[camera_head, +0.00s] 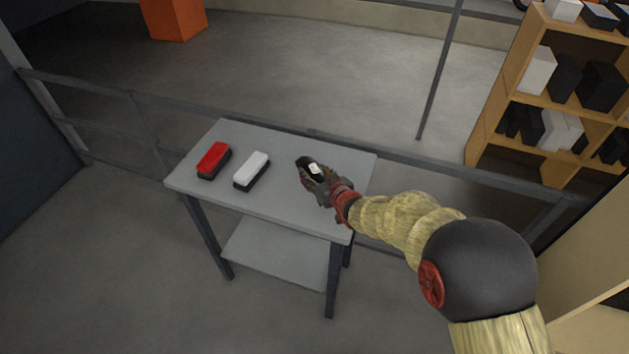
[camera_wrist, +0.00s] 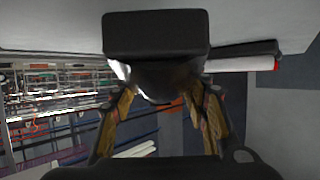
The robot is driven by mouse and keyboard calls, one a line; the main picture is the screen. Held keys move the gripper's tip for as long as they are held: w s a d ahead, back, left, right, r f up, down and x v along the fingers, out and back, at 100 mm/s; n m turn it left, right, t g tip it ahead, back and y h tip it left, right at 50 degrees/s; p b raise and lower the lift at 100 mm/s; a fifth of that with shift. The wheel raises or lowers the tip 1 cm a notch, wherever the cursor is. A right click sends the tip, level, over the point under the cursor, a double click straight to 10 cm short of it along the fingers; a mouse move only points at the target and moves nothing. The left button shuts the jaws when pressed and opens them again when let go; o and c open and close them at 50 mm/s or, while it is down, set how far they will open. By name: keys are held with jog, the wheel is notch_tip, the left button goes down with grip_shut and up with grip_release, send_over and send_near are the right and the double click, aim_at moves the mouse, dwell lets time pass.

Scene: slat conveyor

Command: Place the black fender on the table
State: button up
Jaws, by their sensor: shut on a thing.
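The black fender (camera_wrist: 155,35) is in my gripper, with its dark block at the top of the wrist view and a shiny rounded body below it. My gripper (camera_wrist: 160,100) is shut on that body, one finger on each side. In the head view my gripper (camera_head: 316,176) is over the right part of the grey table (camera_head: 290,215), and the black fender (camera_head: 305,163) shows at its tip, partly hidden by the fingers. I cannot tell whether the fender touches the tabletop.
A red fender (camera_head: 213,158) and a white fender (camera_head: 252,169), both with black bases, lie on the table's left half. A grey railing (camera_head: 400,158) runs behind the table. A wooden shelf (camera_head: 487,125) with black and white boxes stands at right. The table's front middle is clear.

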jog(key=shift+f+b, duration=0.35)
jog(key=shift+f, duration=0.8)
jog(key=shift+f, duration=0.15)
jog(key=o, duration=1.4)
jog(key=shift+s, duration=0.1)
